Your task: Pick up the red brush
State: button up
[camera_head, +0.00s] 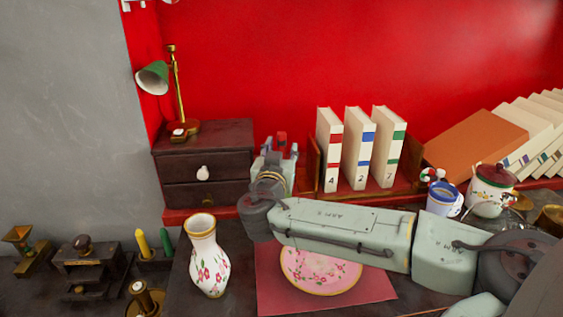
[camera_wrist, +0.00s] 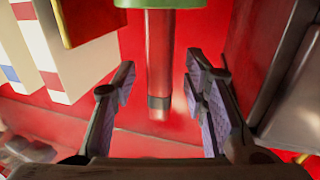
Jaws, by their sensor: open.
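The red brush (camera_wrist: 160,55) shows in the wrist view as a red rod with a dark band near its lower end. A green piece covers its top. It lies in line with the gap between my gripper's fingers (camera_wrist: 161,68), with space on both sides. I cannot tell how deep between them it is. In the head view my gripper (camera_head: 280,150) is open at the back ledge, between the drawer box and the books. A small red patch (camera_head: 281,138) shows there; most of the brush is hidden.
A dark drawer box (camera_head: 203,166) with a lamp (camera_head: 154,77) stands left of my gripper. Upright books (camera_head: 357,150) stand close on its right. A flowered vase (camera_head: 209,257) and a pink plate (camera_head: 320,270) are in front, below my arm. A blue mug (camera_head: 441,200) is at right.

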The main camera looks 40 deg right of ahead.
jog(key=shift+w+d, duration=0.3)
grip_shut()
dwell(0.4)
